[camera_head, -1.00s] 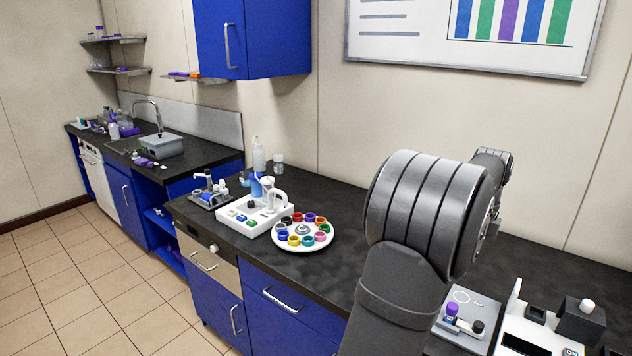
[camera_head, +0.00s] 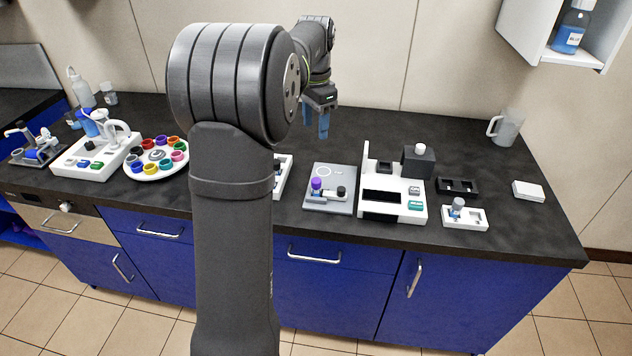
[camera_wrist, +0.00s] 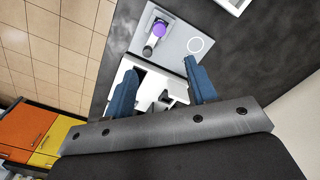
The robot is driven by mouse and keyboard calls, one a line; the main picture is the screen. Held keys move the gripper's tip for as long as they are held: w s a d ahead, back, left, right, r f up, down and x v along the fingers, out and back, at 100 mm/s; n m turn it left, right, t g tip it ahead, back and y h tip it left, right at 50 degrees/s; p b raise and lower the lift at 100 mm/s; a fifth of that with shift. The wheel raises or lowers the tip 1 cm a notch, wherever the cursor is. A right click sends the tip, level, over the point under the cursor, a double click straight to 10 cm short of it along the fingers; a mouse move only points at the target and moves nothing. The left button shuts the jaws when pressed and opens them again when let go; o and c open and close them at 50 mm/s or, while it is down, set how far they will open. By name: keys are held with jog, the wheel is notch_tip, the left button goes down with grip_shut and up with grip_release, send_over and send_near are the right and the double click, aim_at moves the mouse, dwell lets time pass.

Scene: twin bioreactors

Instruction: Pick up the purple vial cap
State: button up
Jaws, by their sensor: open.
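A vial with a purple cap (camera_head: 316,184) stands on a grey plate device (camera_head: 340,206) on the black counter, beside a black knob. In the wrist view the purple cap (camera_wrist: 160,29) is at the top, beyond my fingertips. My gripper (camera_head: 324,124) is above the counter's back part, behind and higher than the grey plate device, with blue fingers pointing down. In the wrist view my gripper (camera_wrist: 156,82) shows its two blue fingers spread apart with nothing between them. The cap is apart from the fingers.
A white device (camera_head: 405,203) with an upright panel stands right of the grey plate. A small white holder (camera_head: 465,219) with a vial is farther right. A round tray (camera_head: 156,174) of coloured rings is left. The back counter is largely clear.

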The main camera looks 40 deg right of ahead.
jog(key=n, duration=0.1)
send_over(316, 180)
notch_tip(316, 180, down, 12)
jog(key=shift+w+a+f, duration=0.1)
jog(key=shift+f, duration=2.55)
jog(key=c, duration=1)
